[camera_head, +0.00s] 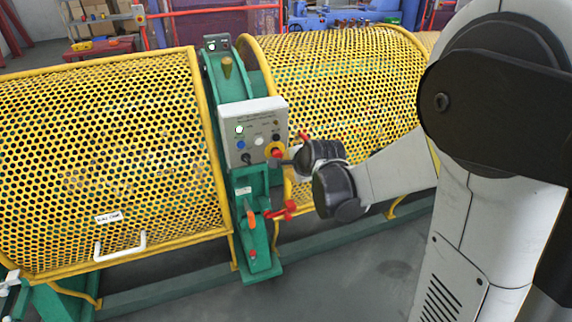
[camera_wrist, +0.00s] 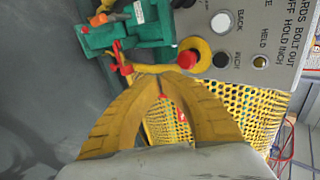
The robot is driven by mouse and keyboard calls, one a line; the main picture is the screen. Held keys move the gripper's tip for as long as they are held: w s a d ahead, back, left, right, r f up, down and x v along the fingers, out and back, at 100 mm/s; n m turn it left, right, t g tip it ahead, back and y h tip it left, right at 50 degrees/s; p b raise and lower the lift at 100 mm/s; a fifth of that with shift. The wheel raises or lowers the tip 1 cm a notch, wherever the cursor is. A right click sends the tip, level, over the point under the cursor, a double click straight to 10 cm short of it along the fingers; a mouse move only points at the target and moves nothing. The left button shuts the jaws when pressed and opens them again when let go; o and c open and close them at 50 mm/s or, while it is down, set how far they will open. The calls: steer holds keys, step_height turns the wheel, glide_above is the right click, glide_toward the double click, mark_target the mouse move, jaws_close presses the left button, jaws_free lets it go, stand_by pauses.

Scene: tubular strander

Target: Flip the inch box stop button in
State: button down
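The inch box is a grey panel (camera_head: 253,120) on the green upright between two yellow mesh guards. Its red stop button (camera_head: 277,152) sits on a yellow surround at the panel's lower right. In the wrist view the red button (camera_wrist: 187,60) stands out from its yellow surround (camera_wrist: 203,50), just above and right of the fingertips. My gripper (camera_wrist: 160,76) has yellow-looking fingers whose tips come together with nothing visible between them. In the head view my gripper (camera_head: 282,162) is in front of the button's lower right. Contact with the button cannot be told.
A white button (camera_wrist: 221,22) and a black knob (camera_wrist: 221,60) are close to the stop button on the panel. A green bracket with red handles (camera_head: 283,211) lies below the box. Yellow mesh guards (camera_head: 110,160) flank it. Grey floor (camera_head: 370,270) is open in front.

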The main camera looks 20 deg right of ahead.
mark_target(277, 154)
steer(key=shift+w+f+b, duration=0.2)
steer(key=shift+w+b, duration=0.15)
steer(key=shift+w, duration=0.9)
steer(key=shift+w+f+b, duration=0.2)
steer(key=shift+w+b, duration=0.15)
steer(key=shift+w, duration=0.85)
